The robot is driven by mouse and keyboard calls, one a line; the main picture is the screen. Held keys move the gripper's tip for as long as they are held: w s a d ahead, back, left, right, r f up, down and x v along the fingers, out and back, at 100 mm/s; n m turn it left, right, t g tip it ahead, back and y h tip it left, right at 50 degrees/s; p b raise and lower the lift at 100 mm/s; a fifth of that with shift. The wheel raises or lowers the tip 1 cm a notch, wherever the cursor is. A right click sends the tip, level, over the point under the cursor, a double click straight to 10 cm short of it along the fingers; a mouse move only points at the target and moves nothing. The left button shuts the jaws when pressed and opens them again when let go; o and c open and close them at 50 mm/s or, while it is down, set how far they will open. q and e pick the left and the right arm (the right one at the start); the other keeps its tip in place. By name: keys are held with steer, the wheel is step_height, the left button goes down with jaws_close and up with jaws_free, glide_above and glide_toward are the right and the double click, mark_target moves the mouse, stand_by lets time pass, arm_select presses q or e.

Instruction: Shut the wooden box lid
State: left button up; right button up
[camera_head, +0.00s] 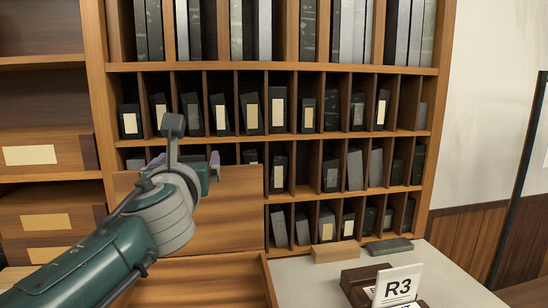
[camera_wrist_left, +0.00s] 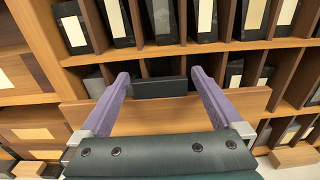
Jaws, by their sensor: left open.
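The wooden box (camera_head: 266,284) stands at the bottom of the head view, partly cut off by the frame. Its lid (camera_head: 235,210) is open, standing roughly upright in front of the shelves. My left gripper (camera_head: 186,161) is at the lid's upper left part, its purple fingers apart. In the left wrist view, the open gripper (camera_wrist_left: 160,78) reaches over the lid (camera_wrist_left: 245,102) near its top edge. A dark block (camera_wrist_left: 160,87) shows between the fingers; I cannot tell whether it belongs to the lid. My right gripper is not in view.
A wooden shelf (camera_head: 270,68) with dark cases in cubbies stands close behind the lid. Right of the box, a pale tabletop (camera_head: 300,275) holds a wooden block (camera_head: 336,252), a dark flat block (camera_head: 388,247) and an R3 sign (camera_head: 397,287).

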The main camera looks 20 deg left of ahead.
arm_select(q)
jaws_close()
stand_by(0.8)
